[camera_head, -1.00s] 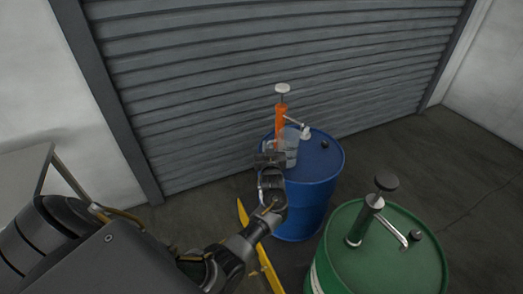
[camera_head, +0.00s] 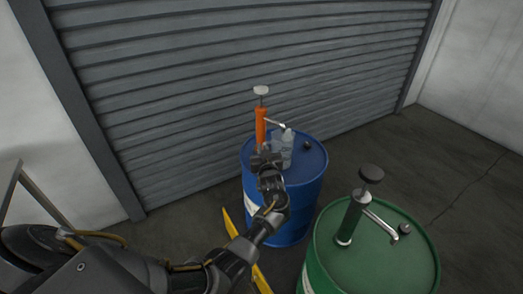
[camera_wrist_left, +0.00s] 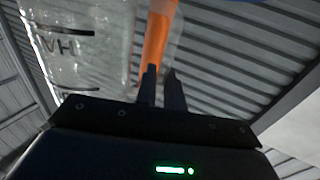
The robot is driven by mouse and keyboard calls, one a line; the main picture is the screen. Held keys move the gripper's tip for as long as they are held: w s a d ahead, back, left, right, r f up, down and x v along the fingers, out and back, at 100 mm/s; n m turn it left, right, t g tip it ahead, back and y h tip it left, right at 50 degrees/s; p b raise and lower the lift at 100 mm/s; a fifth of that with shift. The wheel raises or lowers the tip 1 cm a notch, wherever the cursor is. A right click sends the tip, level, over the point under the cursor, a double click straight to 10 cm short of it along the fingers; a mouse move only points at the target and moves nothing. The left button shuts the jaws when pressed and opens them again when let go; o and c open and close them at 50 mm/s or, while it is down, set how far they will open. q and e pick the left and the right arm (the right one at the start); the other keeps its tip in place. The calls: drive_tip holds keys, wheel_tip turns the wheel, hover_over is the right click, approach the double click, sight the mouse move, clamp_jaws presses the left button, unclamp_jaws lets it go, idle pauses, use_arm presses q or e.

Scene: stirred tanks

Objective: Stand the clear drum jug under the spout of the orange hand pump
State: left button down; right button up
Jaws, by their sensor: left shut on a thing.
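The clear drum jug (camera_head: 288,148) is upright at the blue drum's top, just right of the orange hand pump (camera_head: 261,127). The pump's spout (camera_head: 276,123) reaches right, and its end appears at the jug's mouth. My left gripper (camera_head: 268,154) is shut on the jug at its left side; its fingers hide part of it. In the left wrist view the jug (camera_wrist_left: 85,45) fills the upper left, with the orange pump column (camera_wrist_left: 157,35) behind the nearly closed fingers. I cannot tell whether the jug's base touches the lid. My right gripper is out of view.
The blue drum (camera_head: 300,195) carries the pump and a dark cap (camera_head: 307,146). A green drum (camera_head: 380,258) with a dark-topped pump (camera_head: 358,210) stands at front right. A grey roller shutter (camera_head: 230,60) is behind.

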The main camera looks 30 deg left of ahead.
use_arm(q)
drive_tip(key=shift+f+b, duration=0.45)
drive_tip(key=shift+f, duration=0.15)
idle(0.5)
drive_tip(key=c, duration=1.4)
unclamp_jaws()
drive_tip(key=shift+c, duration=0.2)
